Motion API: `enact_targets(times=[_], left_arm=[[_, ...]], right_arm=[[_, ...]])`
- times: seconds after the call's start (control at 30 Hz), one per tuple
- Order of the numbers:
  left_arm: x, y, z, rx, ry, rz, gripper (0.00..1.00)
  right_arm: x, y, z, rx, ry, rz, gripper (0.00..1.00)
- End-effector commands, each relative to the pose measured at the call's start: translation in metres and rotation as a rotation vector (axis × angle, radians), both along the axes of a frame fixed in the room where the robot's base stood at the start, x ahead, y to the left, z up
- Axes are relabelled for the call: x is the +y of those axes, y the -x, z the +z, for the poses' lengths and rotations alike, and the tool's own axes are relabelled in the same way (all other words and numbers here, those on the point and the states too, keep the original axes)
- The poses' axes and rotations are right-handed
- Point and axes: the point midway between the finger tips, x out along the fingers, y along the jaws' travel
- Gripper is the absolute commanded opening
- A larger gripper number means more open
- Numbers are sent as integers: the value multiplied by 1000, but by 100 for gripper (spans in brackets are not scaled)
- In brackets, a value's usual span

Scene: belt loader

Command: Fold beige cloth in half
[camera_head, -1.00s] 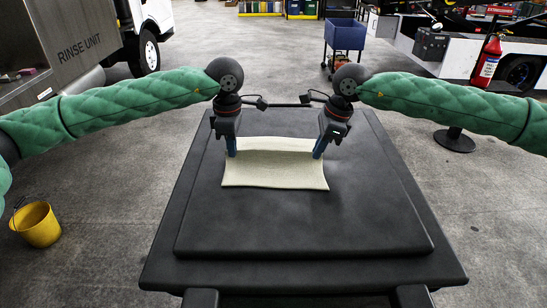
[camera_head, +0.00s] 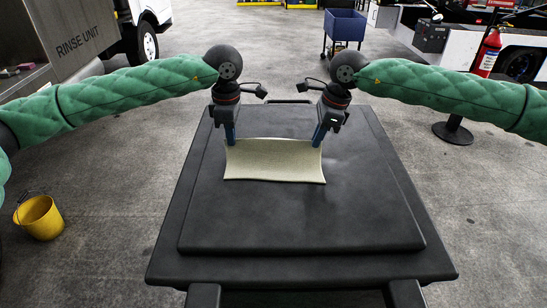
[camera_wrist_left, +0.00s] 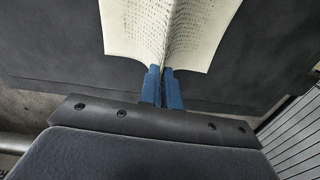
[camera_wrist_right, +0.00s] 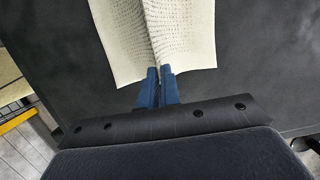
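The beige cloth (camera_head: 275,162) hangs between my two grippers above the black padded table, its near edge toward me. My left gripper (camera_head: 231,143) is shut on the cloth's far left corner. In the left wrist view the blue fingers (camera_wrist_left: 163,75) pinch the cloth (camera_wrist_left: 135,30), which is creased where they meet. My right gripper (camera_head: 318,143) is shut on the far right corner. In the right wrist view its fingers (camera_wrist_right: 158,75) pinch the cloth (camera_wrist_right: 185,30) the same way. Whether the lower part of the cloth rests on the table I cannot tell.
The black table (camera_head: 300,225) is clear around the cloth. A yellow bucket (camera_head: 39,217) stands on the floor at left. A blue cart (camera_head: 344,27), a post base (camera_head: 453,132) and a fire extinguisher (camera_head: 487,52) stand beyond the table.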

Motion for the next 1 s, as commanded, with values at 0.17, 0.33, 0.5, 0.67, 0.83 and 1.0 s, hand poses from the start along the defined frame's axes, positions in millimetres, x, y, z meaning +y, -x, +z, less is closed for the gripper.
enact_targets(times=[0.17,0.33,0.5,0.67,0.83,1.0], left_arm=[[0,0,21,1,0,0,0],[-1,0,41,0,1,0,0],[-1,0,59,0,1,0,0],[-1,0,76,1,0,0,0],[-2,0,93,0,0,0,0],[-2,0,106,0,0,0,0]], right_arm=[[6,0,23,-1,107,4,0],[10,0,41,0,242,4,0],[9,0,58,1,270,-1,0],[9,0,75,1,268,0,0],[10,0,92,1,267,0,0],[10,0,105,2,268,1,0]])
